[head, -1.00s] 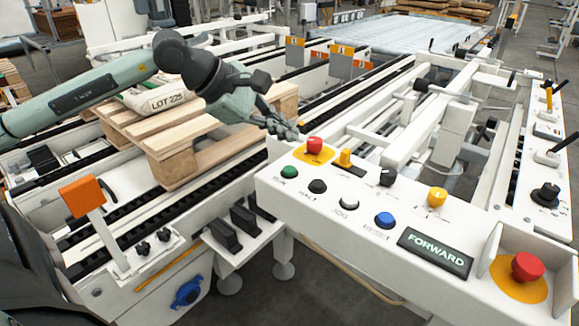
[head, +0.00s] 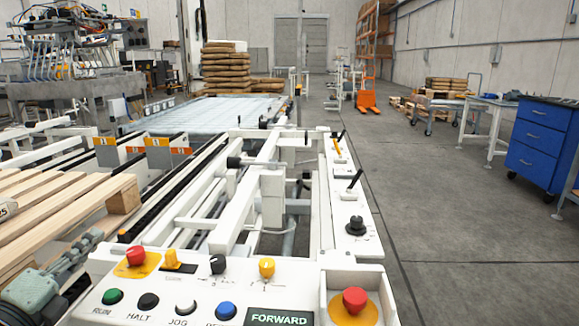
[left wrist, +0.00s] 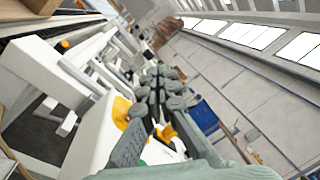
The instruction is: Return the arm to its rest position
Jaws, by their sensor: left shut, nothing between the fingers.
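My left gripper (head: 90,243) is at the lower left of the head view, grey-green with dark fingers, left of the control panel (head: 95,311) and in front of the wooden pallet (head: 75,210). In the left wrist view the fingers of my left gripper (left wrist: 163,78) are together with nothing between them. Only the wrist and gripper of my left arm show in the head view; the rest is cut off. My right gripper is not in view.
The panel carries a red button (head: 136,256), a blue button (head: 226,310), a FORWARD display (head: 280,317) and a red stop button (head: 355,300). White conveyor frames lie beyond. Open floor (head: 440,220) lies to the right, before a blue cabinet (head: 540,140).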

